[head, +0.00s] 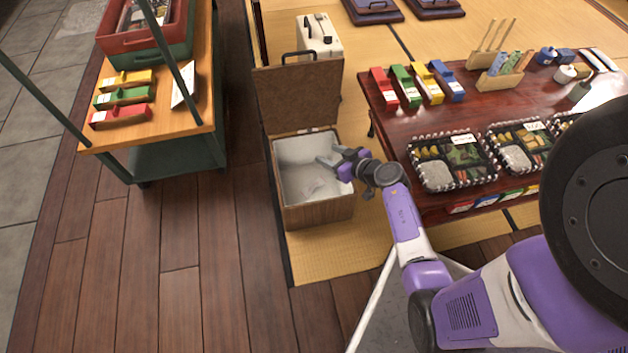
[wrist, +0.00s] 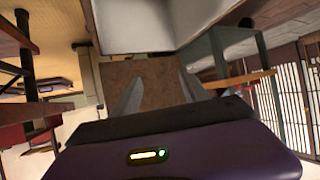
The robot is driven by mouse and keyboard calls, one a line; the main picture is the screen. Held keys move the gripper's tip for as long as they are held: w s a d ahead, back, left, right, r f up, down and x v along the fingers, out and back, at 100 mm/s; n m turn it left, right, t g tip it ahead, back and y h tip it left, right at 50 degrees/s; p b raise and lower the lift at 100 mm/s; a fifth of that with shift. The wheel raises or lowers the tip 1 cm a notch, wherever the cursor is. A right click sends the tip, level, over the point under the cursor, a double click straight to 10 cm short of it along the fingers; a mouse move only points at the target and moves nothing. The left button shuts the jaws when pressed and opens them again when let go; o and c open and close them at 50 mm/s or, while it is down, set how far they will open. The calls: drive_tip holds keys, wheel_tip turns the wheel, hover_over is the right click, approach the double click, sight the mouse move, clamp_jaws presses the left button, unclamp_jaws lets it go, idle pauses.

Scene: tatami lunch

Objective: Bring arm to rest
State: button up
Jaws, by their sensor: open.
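My purple and grey arm (head: 408,222) reaches forward from the lower right in the head view. My gripper (head: 326,163) is over the opening of a brown box (head: 318,213) with a pale inside and a raised lid (head: 300,98). Its fingers point left, and I cannot tell how deep they reach. In the wrist view my gripper (wrist: 158,95) has its two fingers spread apart. Nothing shows between them except a brown surface behind.
A dark red table (head: 395,135) stands right of the box, with bento trays (head: 446,188) and coloured blocks. A wooden-topped cart (head: 195,118) stands at the left. A white container (head: 319,38) is behind the lid. Plank floor (head: 180,235) between cart and box is clear.

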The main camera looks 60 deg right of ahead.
drive_tip(key=shift+s+a+r, duration=0.15)
drive_tip(key=shift+s, duration=0.15)
idle(0.4)
